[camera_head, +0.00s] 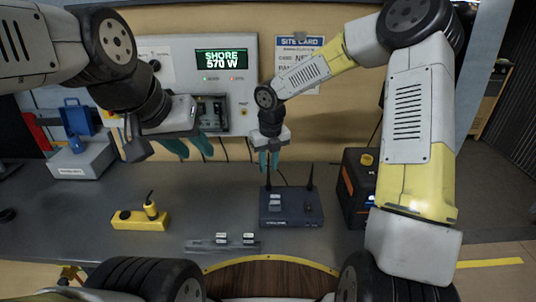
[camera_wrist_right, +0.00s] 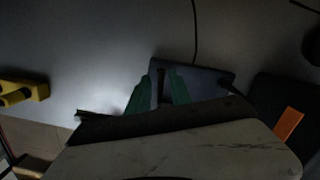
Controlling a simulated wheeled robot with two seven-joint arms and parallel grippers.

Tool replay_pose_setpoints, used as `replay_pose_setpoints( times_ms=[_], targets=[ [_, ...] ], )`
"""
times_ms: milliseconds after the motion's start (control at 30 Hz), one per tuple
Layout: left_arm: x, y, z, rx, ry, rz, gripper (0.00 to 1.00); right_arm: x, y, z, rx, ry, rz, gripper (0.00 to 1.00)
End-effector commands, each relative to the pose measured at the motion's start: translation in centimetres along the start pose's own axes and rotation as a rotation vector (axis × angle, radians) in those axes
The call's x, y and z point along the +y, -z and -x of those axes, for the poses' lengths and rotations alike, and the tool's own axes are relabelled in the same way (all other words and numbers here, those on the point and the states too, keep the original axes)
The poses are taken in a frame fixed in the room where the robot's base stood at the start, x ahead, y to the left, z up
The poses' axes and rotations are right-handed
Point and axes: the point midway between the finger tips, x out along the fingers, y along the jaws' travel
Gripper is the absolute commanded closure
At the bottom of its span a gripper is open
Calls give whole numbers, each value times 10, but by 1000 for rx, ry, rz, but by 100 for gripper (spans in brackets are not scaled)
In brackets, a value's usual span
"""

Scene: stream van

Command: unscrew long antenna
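A dark blue router box (camera_head: 290,208) stands on the grey bench with two black antennas on its back edge. The right antenna (camera_head: 310,174) is upright and free. The left antenna (camera_head: 268,177) stands below my right gripper (camera_head: 269,160), its top hidden there. In the right wrist view, the teal fingers of my right gripper (camera_wrist_right: 158,92) stand on either side of a black antenna (camera_wrist_right: 161,84), with gaps visible beside it. My left gripper (camera_head: 189,147) is open and empty above the bench, in front of the wall panel.
A yellow block (camera_head: 140,219) with a black-tipped knob lies at the left, also in the wrist view (camera_wrist_right: 24,92). A grey rail (camera_head: 222,245) with small white pieces lies in front. A black and orange box (camera_head: 356,188) stands right of the router. A grey case (camera_head: 82,160) is at the far left.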

Motion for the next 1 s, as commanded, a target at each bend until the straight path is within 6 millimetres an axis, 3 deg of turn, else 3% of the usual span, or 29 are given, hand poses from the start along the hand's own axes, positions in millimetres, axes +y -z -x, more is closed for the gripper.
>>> replay_pose_setpoints(
  times_ms=[200,500,800,1000],
  targets=[
    [0,0,0,0,0,0,64,0,0,0,-1,29,-226,74],
    [0,0,0,0,0,0,64,0,0,0,0,32,-256,74],
    [0,0,0,0,0,0,64,-1,0,0,0,70,-565,74],
    [0,0,0,0,0,0,64,-2,1,0,0,72,-595,74]
  ],
)
